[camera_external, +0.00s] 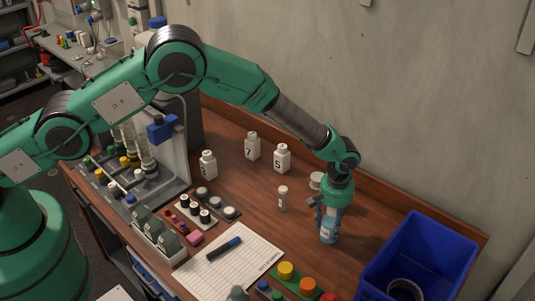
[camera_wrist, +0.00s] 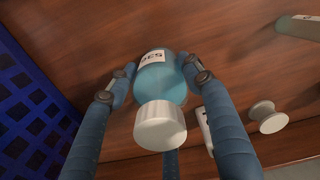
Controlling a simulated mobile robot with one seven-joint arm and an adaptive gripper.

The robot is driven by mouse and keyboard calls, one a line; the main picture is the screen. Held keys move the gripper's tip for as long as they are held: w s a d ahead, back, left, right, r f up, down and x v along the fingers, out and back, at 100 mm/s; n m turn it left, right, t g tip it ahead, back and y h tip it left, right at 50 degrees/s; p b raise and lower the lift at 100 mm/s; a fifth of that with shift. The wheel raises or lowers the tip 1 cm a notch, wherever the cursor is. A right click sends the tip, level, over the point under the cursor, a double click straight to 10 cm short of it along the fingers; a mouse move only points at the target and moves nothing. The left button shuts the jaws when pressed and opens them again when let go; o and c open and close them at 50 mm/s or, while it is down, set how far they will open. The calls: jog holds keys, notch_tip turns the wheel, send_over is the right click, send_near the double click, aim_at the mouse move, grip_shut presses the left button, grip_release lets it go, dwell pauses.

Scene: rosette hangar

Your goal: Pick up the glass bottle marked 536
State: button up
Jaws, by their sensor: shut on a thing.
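A pale blue glass bottle (camera_wrist: 160,78) with a white cap shows in the wrist view, between my gripper's fingers. Its white label is only partly legible and seen at an angle, so I cannot confirm the full number. The bottle (camera_external: 328,230) also shows in the external view, below my wrist and roughly upright. My gripper (camera_wrist: 161,74) is shut around it, with the cap toward the palm. In the external view my gripper (camera_external: 326,208) hides the bottle's top. I cannot tell whether its base touches the table.
A blue bin (camera_external: 425,245) stands close on the right. A small vial (camera_external: 282,198) and a white round piece (camera_external: 316,180) stand left of the bottle. Numbered white bottles (camera_external: 282,158) stand farther back. A notebook (camera_external: 228,262) with a marker (camera_external: 224,248) lies front left.

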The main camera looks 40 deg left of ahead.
aim_at(332, 215)
jog(key=shift+r, duration=0.2)
jog(key=shift+r, duration=0.7)
notch_tip(332, 215, up, 2)
jog(key=s+a, duration=0.3)
jog(key=s, duration=0.1)
jog(key=s+a+r+b, duration=0.1)
jog(key=s+a, duration=0.1)
jog(key=s, duration=0.3)
jog(key=s+a, duration=0.3)
jog(key=s, duration=0.1)
jog(key=shift+s+a+r+b, duration=0.15)
jog(key=shift+s+a+b, duration=0.05)
jog(key=shift+a+b, duration=0.1)
